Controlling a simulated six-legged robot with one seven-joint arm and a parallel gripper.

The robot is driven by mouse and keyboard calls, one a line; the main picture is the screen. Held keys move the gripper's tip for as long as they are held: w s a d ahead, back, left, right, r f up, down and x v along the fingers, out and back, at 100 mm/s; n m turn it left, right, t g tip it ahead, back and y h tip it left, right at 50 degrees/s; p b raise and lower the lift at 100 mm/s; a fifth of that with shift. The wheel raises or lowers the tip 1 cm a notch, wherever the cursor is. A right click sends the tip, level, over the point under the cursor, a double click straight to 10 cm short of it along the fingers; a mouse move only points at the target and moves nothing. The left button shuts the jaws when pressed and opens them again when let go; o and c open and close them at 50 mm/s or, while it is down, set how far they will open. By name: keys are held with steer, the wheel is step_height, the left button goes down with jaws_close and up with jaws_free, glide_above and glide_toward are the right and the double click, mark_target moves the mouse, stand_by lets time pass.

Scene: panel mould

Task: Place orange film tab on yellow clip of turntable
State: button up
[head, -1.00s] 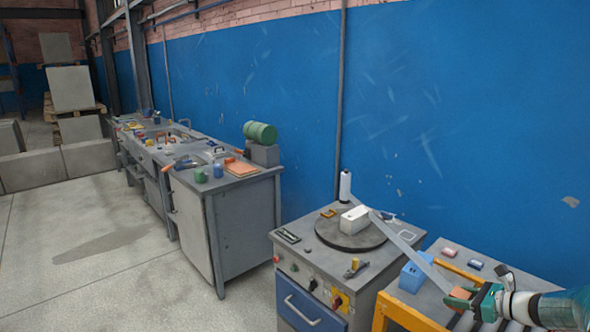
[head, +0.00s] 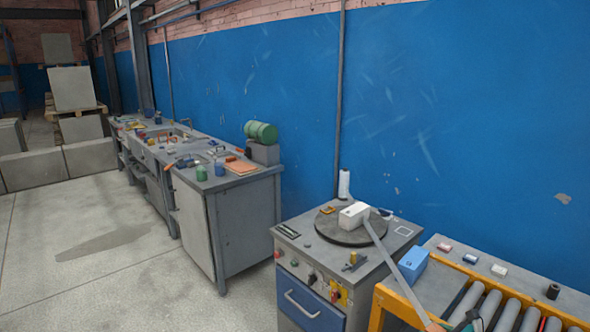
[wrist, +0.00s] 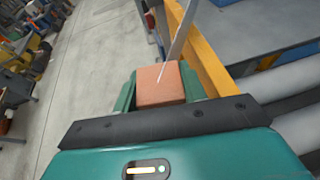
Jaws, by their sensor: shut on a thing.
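My gripper (wrist: 160,92) is shut on the orange film tab (wrist: 161,84) in the wrist view. A pale film strip (head: 388,247) runs from the tab to the white block (head: 353,214) on the dark round turntable (head: 330,231). In the head view my gripper is low at the bottom edge, mostly cut off, right of and nearer than the turntable. A small yellow clip-like piece (head: 354,261) stands on the cabinet top in front of the disc. A yellow-orange frame-like piece (head: 327,210) is at the disc's left rear; I cannot tell which is the clip.
A yellow-framed roller conveyor (head: 500,312) stands at the right, with a blue block (head: 413,262) at its left end. A white bottle-like post (head: 344,184) stands behind the turntable. A grey workbench (head: 225,220) is farther left; open floor lies in front.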

steer(key=shift+s+a+f+m+t+h, duration=0.45)
steer(key=shift+s+a+f+m+h, duration=0.5)
steer(key=shift+a+f, duration=1.95)
steer(key=shift+s+a+f+m+t+h, duration=0.45)
steer(key=shift+s+a+f+m+h, duration=0.9)
steer(key=shift+f, duration=2.6)
steer(key=a+r+m+h, duration=0.1)
steer(key=a+r, duration=0.3)
steer(key=a, duration=0.3)
steer(key=w+a+r+m+h, duration=0.1)
steer(key=a+r, duration=0.3)
steer(key=a, duration=0.4)
steer(key=shift+w+a+r+t+h, duration=0.2)
steer(key=shift+t+h, duration=0.1)
steer(key=shift+h, duration=0.1)
